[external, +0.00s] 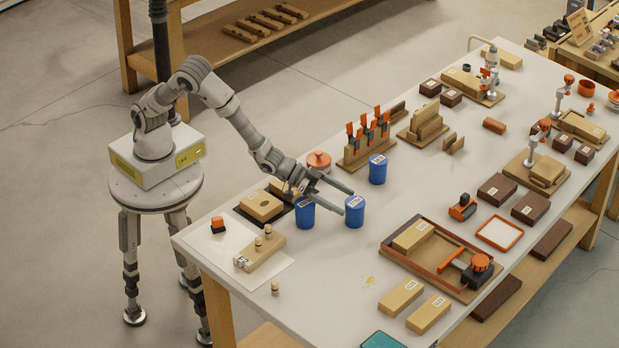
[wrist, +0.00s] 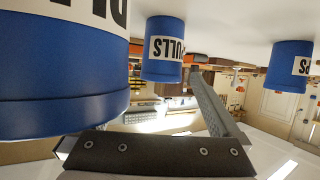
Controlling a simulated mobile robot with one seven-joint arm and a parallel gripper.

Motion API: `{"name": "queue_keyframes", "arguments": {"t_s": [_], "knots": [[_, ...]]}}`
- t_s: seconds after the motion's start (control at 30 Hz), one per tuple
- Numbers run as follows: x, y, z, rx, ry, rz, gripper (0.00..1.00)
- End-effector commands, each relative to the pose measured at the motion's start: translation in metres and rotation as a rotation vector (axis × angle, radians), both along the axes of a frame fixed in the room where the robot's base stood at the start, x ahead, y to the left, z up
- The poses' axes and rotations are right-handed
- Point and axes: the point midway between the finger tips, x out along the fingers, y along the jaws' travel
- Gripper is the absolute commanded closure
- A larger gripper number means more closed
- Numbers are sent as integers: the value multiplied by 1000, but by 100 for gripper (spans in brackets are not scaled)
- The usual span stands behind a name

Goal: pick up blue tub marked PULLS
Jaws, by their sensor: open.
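The blue tub marked PULLS (wrist: 163,55) shows in the middle of the wrist view, its label facing the camera. It appears to be the upright tub (external: 354,213) just beyond my fingertips in the external view; its label is too small to read there. My gripper (external: 347,199) is open and empty, its fingers spread and pointing towards that tub. In the wrist view, one finger (wrist: 218,105) shows clearly; the other side is largely hidden by a near blue tub.
The near blue tub (external: 305,216), its label cut off in the wrist view (wrist: 60,75), stands close beside my gripper. A third blue tub (external: 377,170) stands further back, by a rack of orange-handled clamps (external: 368,140). A tray (external: 400,258) lies right of the tubs.

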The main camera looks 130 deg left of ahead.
Motion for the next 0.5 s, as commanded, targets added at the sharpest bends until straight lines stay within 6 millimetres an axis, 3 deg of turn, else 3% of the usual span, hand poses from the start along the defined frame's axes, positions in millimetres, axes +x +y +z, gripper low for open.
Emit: {"name": "queue_keyframes", "arguments": {"t_s": [0.3, 0.5], "knots": [[32, 18, -19, 2, 0, -1, 0], [39, 21, -21, 0, 0, 1, 0]]}}
